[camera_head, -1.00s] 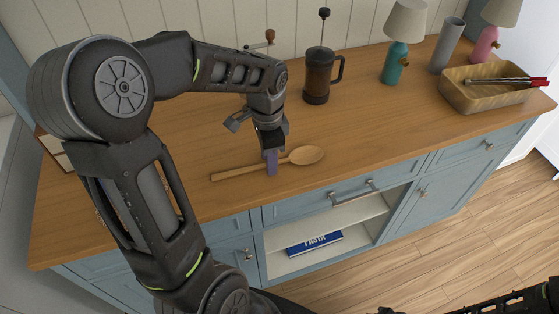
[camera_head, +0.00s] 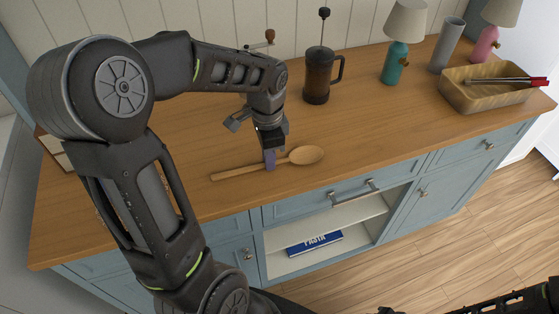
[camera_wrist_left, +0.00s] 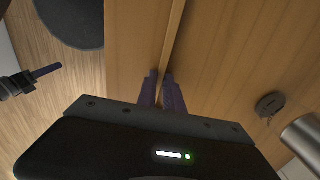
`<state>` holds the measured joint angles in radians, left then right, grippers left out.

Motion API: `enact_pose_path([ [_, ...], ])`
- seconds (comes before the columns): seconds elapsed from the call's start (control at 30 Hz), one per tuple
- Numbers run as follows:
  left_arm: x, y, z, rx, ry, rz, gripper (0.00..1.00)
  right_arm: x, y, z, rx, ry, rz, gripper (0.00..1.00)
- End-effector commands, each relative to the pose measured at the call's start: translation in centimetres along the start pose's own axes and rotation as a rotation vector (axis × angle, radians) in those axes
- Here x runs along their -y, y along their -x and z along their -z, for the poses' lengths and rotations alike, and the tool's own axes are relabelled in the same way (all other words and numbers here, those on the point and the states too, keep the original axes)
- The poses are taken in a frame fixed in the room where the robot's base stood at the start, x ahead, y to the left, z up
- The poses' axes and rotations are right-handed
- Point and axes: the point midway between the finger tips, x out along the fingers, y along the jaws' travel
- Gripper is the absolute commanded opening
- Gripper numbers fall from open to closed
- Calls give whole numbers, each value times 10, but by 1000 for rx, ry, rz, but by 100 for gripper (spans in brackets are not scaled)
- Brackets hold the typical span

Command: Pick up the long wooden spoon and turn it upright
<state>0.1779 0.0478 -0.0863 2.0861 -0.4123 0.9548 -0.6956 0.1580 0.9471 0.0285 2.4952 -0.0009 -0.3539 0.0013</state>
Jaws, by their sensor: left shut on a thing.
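The long wooden spoon (camera_head: 306,155) lies flat on the wooden counter, its bowl to the right and its handle to the left. My left gripper (camera_head: 269,164) points down at the spoon and is shut on the handle, close to the bowl. In the left wrist view the pale handle (camera_wrist_left: 172,42) runs between the two purple fingers of my left gripper (camera_wrist_left: 163,90). Part of my right arm shows at the bottom right of the head view. Part of what looks like my right gripper (camera_wrist_left: 42,73) shows at the left of the left wrist view.
A French press (camera_head: 318,75) stands behind the spoon. A teal lamp (camera_head: 395,62), a grey cylinder (camera_head: 447,46), a pink lamp (camera_head: 487,45) and a wooden tray (camera_head: 470,101) stand at the right. The counter (camera_head: 390,145) right of the spoon is clear. A blue pasta box (camera_head: 315,243) lies below.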

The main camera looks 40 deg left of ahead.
Motion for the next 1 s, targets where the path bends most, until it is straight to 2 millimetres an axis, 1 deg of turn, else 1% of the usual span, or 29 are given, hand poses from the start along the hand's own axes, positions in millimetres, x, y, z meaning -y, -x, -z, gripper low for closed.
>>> enact_pose_path([
  [0.23,0,0,0,0,0,0,0,0,0,0,0,0,0,42],
  [0.37,1,7,0,-2,0,2,0,0,0,0,0,0,0,42],
  [0.47,1,19,1,-3,0,4,0,0,-1,0,0,0,0,42],
  [0.8,1,83,0,-2,1,3,0,-2,-5,0,-1,1,1,42],
  [0.9,0,95,0,-2,0,2,0,-2,-5,0,-1,1,1,42],
  [1.0,0,100,0,-1,-1,0,0,-2,-5,0,-1,1,1,42],
])
